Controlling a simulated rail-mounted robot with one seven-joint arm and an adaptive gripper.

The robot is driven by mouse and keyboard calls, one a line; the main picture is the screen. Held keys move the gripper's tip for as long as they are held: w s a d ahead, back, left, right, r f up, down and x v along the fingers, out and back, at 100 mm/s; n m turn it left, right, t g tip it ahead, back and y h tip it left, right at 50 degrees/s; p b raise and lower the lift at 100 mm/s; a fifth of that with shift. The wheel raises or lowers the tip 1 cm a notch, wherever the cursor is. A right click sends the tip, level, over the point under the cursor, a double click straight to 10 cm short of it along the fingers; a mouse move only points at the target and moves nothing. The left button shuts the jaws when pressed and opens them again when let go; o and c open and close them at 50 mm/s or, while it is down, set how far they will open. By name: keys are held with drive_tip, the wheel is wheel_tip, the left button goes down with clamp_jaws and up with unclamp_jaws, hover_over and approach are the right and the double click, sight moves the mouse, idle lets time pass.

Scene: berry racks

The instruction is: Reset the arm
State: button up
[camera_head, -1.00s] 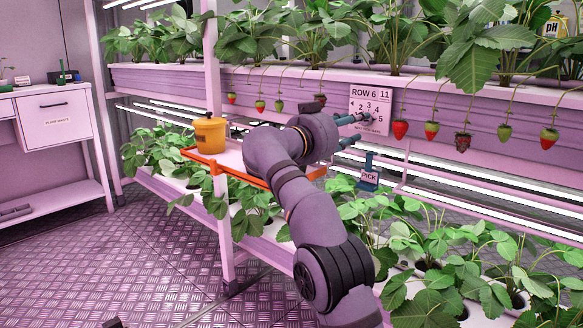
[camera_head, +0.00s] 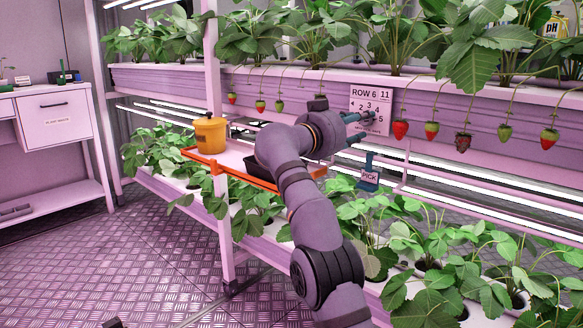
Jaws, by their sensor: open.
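My gripper (camera_head: 367,127) is at the end of my grey-purple arm, in front of the row sign. Its two blue-grey fingers point right and stand apart, with nothing seen between them. The fingertips overlap the right part of the row sign in the picture; I cannot tell the gap in depth. A red strawberry (camera_head: 400,130) hangs just right of the fingertips, apart from them in the picture.
The row sign (camera_head: 358,97) hangs on the upper rack (camera_head: 480,90). Several more berries hang to both sides. An orange-edged tray (camera_head: 226,168) holds a yellow pot (camera_head: 210,134). Leafy plants fill the lower rack.

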drive_tip(key=shift+w+d, duration=0.4)
drive_tip(key=shift+d, duration=0.1)
drive_tip(key=shift+v, duration=1.15)
drive_tip(key=shift+a, duration=0.1)
